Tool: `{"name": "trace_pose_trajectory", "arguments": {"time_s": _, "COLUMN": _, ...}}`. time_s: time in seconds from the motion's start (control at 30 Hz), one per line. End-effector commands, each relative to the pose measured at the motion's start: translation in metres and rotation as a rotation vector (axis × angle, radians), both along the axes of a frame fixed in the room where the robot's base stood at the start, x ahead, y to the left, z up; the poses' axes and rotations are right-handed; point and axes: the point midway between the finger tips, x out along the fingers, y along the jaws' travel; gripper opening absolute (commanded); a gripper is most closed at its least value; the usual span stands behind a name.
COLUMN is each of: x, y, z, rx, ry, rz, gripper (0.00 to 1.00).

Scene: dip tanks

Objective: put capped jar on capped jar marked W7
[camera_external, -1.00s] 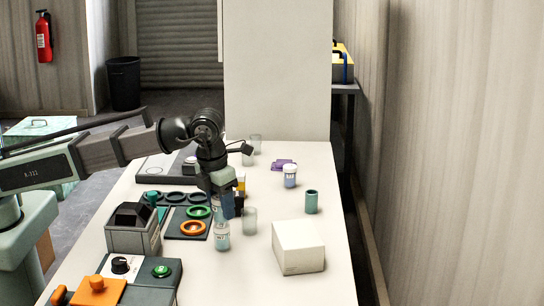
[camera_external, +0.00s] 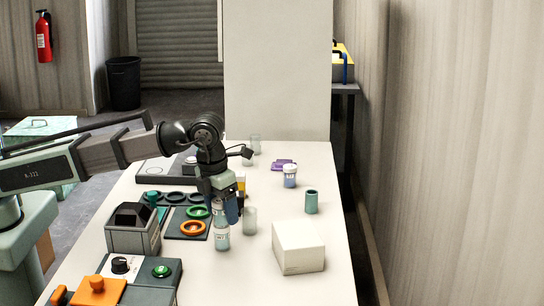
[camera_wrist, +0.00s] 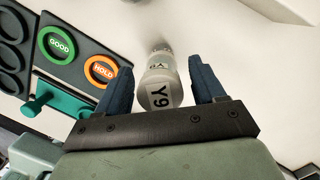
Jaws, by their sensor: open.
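A clear capped jar (camera_wrist: 158,93) marked Y9 stands between my gripper's fingers. In the external view this upper jar (camera_external: 219,211) appears to rest upright on a second capped jar (camera_external: 221,239), whose label is too small to read surely. The lower jar (camera_wrist: 158,62) also shows partly beyond the upper one in the wrist view. My gripper (camera_wrist: 168,88) is open, with a blue finger on either side of the Y9 jar and a visible gap at the right finger. It also shows in the external view (camera_external: 224,206).
A clear glass (camera_external: 249,221) stands close to the right of the stack. The white box (camera_external: 298,247), teal cup (camera_external: 311,201) and white-capped jar (camera_external: 290,177) are farther right. The GOOD and HOLD ring board (camera_external: 182,232) lies left, beside a grey device (camera_external: 133,232).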

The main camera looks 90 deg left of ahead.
Motion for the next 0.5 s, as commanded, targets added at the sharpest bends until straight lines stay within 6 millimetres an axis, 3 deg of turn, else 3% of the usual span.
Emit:
{"name": "trace_pose_trajectory", "arguments": {"time_s": 0.17, "x": 0.000, "y": -0.001, "z": 0.008, "rx": -0.001, "ry": -0.001, "rz": 0.000, "gripper": 0.69}}
{"name": "trace_pose_trajectory", "arguments": {"time_s": 0.5, "x": -0.004, "y": -0.006, "z": 0.058, "rx": -0.001, "ry": -0.002, "rz": 0.000, "gripper": 0.69}}
